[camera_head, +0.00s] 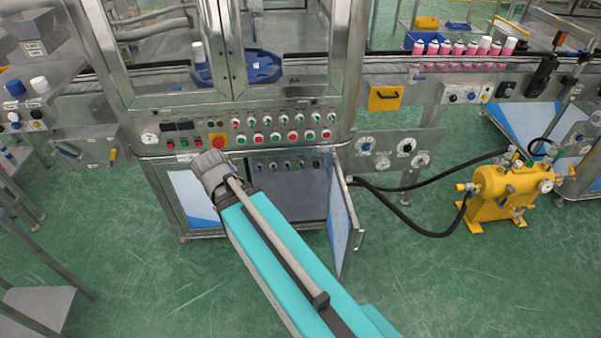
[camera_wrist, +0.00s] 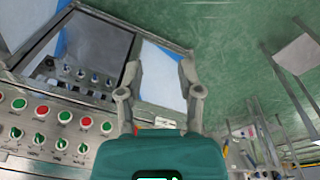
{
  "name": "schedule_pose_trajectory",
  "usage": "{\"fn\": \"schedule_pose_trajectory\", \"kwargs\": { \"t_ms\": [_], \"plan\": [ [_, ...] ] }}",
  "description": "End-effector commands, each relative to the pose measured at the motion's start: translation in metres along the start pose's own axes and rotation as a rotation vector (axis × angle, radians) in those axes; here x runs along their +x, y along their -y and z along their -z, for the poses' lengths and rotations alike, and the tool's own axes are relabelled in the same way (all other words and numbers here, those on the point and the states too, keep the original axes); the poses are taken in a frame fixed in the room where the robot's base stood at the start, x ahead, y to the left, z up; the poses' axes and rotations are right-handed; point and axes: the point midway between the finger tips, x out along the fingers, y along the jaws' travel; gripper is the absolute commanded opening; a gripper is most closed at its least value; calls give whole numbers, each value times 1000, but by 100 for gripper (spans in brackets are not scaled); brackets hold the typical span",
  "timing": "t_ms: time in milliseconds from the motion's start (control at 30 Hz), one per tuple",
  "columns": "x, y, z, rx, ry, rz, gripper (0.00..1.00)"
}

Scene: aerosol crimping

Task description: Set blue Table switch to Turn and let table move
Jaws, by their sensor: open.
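Several small blue switches (camera_head: 287,165) sit in a row on the recessed strip inside the open lower cabinet of the machine. They also show at the upper left of the wrist view (camera_wrist: 80,73), which is turned round. Their labels are too small to read, so I cannot tell which is the Table switch or its setting. My gripper (camera_wrist: 160,72) is open and empty, its two fingers spread in front of a white and blue cabinet panel, to the right of the blue switches in the wrist view. A blue round table (camera_head: 262,68) stands behind the glass.
Red and green buttons and green switches (camera_head: 283,129) line the panel above. The cabinet door (camera_head: 342,215) stands open, sticking out beside my arm. A yellow tank (camera_head: 506,195) with black hoses is on the floor at right. Pink cans (camera_head: 470,48) stand on the conveyor.

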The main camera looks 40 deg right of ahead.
Motion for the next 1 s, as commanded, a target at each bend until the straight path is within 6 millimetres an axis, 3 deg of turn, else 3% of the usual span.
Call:
{"fn": "schedule_pose_trajectory", "kwargs": {
  "t_ms": [33, 300, 1000],
  "plan": [
    [20, -6, 7, 11, -18, -16, 47],
    [75, -49, 41, 60, -137, -125, 47],
    [194, -170, 114, 117, -430, -415, 47]
  ]
}}
